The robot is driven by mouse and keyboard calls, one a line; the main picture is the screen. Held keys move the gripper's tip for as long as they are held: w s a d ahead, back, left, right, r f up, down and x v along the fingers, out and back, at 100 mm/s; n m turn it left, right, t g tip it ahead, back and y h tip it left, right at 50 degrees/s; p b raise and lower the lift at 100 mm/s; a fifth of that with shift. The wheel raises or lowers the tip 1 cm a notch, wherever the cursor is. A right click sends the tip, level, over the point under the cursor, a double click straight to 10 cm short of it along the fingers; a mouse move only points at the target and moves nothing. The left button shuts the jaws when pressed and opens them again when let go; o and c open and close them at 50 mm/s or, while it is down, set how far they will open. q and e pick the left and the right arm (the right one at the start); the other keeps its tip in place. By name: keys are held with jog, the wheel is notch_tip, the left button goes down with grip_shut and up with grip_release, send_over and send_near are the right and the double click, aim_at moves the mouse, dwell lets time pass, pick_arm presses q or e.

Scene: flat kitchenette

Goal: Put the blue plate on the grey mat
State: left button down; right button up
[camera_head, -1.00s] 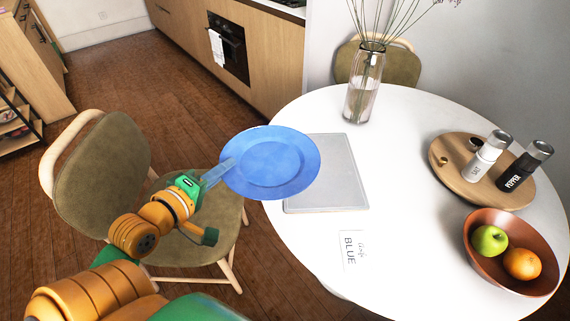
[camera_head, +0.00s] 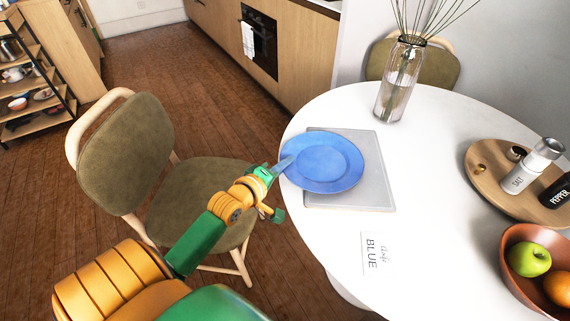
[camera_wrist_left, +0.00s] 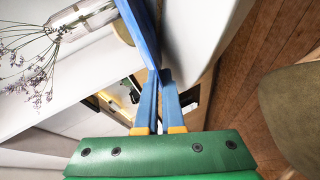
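The blue plate (camera_head: 330,162) shows in the head view over the grey mat (camera_head: 374,192) on the white table. Its left rim extends past the mat's left edge, and the mat shows bare at the right and front. I cannot tell whether the plate touches the mat. My left gripper (camera_head: 286,165) is shut on the plate's left rim. In the left wrist view the blue fingers (camera_wrist_left: 159,100) meet the plate (camera_wrist_left: 142,32), which is seen nearly edge-on. My right gripper is not in view.
A glass vase (camera_head: 398,85) stands behind the mat. A wooden board (camera_head: 490,185) with salt and pepper mills and a brown fruit bowl (camera_head: 512,275) are at right. A card marked BLUE (camera_head: 376,254) lies in front. A chair (camera_head: 130,155) is at left.

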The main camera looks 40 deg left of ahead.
pick_arm(q)
jog(key=c, duration=1.3)
grip_release()
jog(key=shift+s+r, duration=0.1)
jog(key=shift+s, duration=0.15)
jog(key=p+v, duration=0.2)
jog(key=v, duration=1)
jog(key=s+f+m+g, duration=0.3)
jog(key=f, duration=0.9)
jog(key=s+f+m+g, duration=0.2)
jog(key=s+f+g, duration=0.1)
jog(key=f, duration=0.9)
jog(key=s+d+f+m+g, duration=0.2)
jog(key=s+d+f+m, duration=0.1)
jog(key=s+f+m, duration=0.1)
jog(key=s+d+f+m+g, duration=0.3)
jog(key=s+f, duration=0.3)
jog(key=s, duration=0.2)
jog(key=s+d+f+m+g, duration=0.2)
jog(key=s+d+f+m, duration=0.2)
jog(key=s+f+m, duration=0.1)
jog(key=shift+s+f+m+g+h, duration=0.1)
jog(key=shift+s+m+g+h, duration=0.25)
jog(key=shift+s, duration=0.25)
